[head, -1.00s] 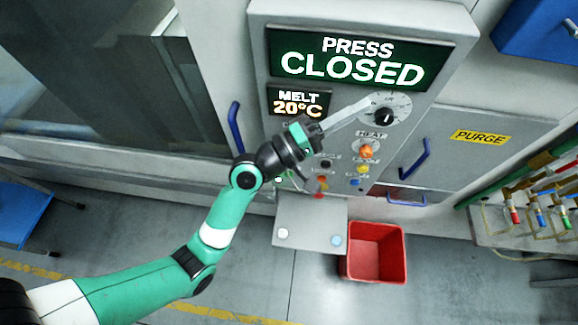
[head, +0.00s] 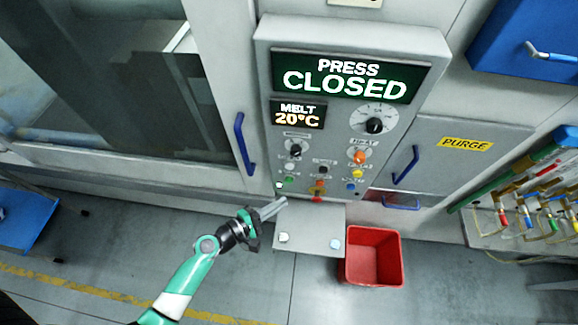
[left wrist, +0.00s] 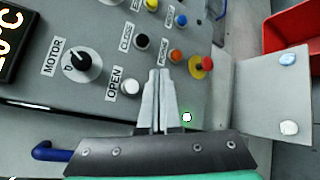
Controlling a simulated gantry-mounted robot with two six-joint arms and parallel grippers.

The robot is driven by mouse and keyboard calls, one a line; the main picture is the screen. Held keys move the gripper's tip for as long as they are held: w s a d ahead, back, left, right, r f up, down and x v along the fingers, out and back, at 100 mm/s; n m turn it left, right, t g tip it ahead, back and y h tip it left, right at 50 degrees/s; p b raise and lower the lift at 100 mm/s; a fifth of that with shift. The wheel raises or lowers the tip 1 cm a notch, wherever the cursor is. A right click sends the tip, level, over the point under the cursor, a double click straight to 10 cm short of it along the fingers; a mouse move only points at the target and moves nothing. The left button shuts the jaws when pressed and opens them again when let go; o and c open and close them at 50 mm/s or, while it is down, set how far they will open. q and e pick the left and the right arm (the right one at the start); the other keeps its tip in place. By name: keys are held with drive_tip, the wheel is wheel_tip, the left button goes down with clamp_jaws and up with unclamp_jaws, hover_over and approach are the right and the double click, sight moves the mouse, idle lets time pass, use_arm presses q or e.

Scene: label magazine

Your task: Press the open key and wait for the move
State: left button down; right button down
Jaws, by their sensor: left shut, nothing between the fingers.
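The open key is a white round button beside the OPEN label in the left wrist view (left wrist: 130,87). It also shows small in the head view (head: 290,166), below the motor knob (head: 295,150). The black close key (left wrist: 141,41) is near it. My left gripper (head: 283,203) is shut and empty, by the panel's lower left edge. In the left wrist view its fingertips (left wrist: 159,72) appear just right of the open key; I cannot tell whether they touch the panel. The display (head: 352,78) reads PRESS CLOSED. My right gripper is not in view.
A red and yellow stop button (left wrist: 201,67) sits near other coloured keys. A grey shelf (head: 311,228) juts out below the panel, with a red bin (head: 373,257) beside it. A blue handle (head: 244,145) is left of the panel.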

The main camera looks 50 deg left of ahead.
sight(289, 166)
use_arm(q)
drive_tip(key=shift+w, duration=0.15)
drive_tip(key=w+a+b, duration=0.1)
drive_tip(key=w+a, duration=0.4)
drive_tip(key=w, duration=0.1)
drive_tip(key=shift+w+a+b, duration=0.25)
drive_tip(key=shift+w+b, duration=0.1)
drive_tip(key=shift+b, duration=0.05)
idle(1.9)
drive_tip(key=shift+w+a, duration=0.25)
drive_tip(key=shift+w, duration=0.1)
